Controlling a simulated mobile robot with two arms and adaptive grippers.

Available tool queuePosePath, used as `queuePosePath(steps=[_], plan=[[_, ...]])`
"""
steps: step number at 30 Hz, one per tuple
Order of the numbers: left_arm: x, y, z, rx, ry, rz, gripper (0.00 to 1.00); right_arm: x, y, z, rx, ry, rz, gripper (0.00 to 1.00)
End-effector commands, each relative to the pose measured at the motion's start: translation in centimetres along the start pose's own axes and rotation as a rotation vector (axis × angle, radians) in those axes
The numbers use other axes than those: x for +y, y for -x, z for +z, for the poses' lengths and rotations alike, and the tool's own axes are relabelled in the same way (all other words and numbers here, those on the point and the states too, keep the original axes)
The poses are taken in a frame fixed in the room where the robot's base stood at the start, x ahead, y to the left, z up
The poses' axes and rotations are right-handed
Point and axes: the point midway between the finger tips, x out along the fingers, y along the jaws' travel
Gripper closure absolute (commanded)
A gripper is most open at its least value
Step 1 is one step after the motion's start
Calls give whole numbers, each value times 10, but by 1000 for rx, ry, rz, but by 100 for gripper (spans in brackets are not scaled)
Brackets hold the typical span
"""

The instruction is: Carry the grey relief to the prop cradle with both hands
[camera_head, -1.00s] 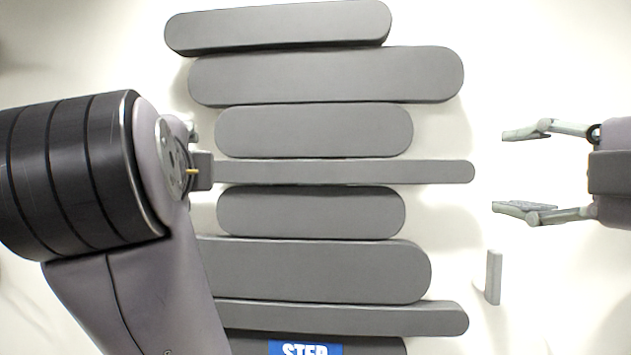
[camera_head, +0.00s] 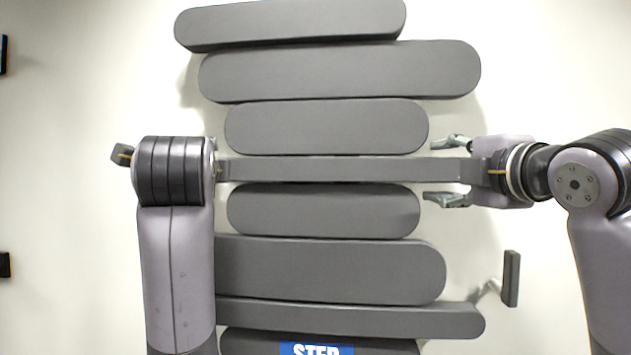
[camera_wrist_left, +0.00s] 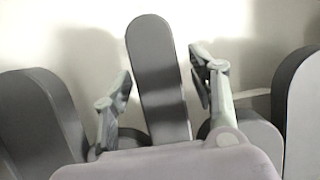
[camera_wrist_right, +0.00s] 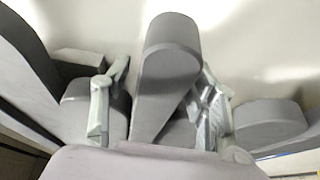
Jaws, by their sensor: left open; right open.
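The grey relief (camera_head: 330,270) is a stack of rounded horizontal bars on a pale wall. Its thin middle bar (camera_head: 330,169) reaches between my two grippers. My right gripper (camera_head: 446,171) is open at the bar's right end, one finger above and one below. In the right wrist view the bar's rounded end (camera_wrist_right: 172,55) stands between the fingers. My left gripper is mostly hidden behind its own arm in the head view. In the left wrist view my left gripper (camera_wrist_left: 160,90) is open, its fingers on either side of the bar (camera_wrist_left: 158,75). I cannot identify the prop cradle.
A small dark peg (camera_head: 511,278) juts from the wall at lower right. Dark pieces (camera_head: 3,54) show at the left edge. The wall at upper right is bare.

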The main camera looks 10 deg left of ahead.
Motion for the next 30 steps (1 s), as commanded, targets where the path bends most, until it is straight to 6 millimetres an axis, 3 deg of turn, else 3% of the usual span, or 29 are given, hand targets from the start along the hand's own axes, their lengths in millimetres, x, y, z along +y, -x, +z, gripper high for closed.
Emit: queuePosePath(steps=[11,30], plan=[[0,-3,0,0,0,-1,48,0,-3,0,-1,0,0,48],[0,-3,0,0,0,0,90,0,-3,0,0,0,-1,90]])
